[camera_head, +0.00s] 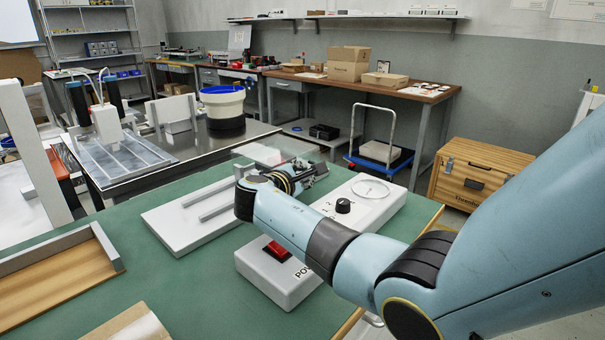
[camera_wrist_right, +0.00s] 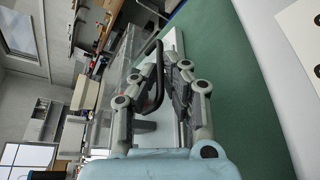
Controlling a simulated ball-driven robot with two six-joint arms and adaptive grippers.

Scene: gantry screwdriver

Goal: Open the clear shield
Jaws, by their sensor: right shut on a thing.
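The clear shield (camera_head: 262,153) is a see-through panel at the far edge of the green table, behind my right gripper in the head view. It also shows in the right wrist view (camera_wrist_right: 122,66), beside a black bar handle (camera_wrist_right: 158,62). My right gripper (camera_head: 308,176) reaches in from the right, low over the white base plate (camera_head: 172,226). In the right wrist view its fingers (camera_wrist_right: 163,78) are shut on the black handle. The gripper hides part of the shield and handle in the head view. I cannot tell the shield's exact angle. My left gripper is not in view.
A wooden tray (camera_head: 122,258) sits at the left of the green table (camera_head: 190,290). A metal gantry table (camera_head: 215,150) stands behind.

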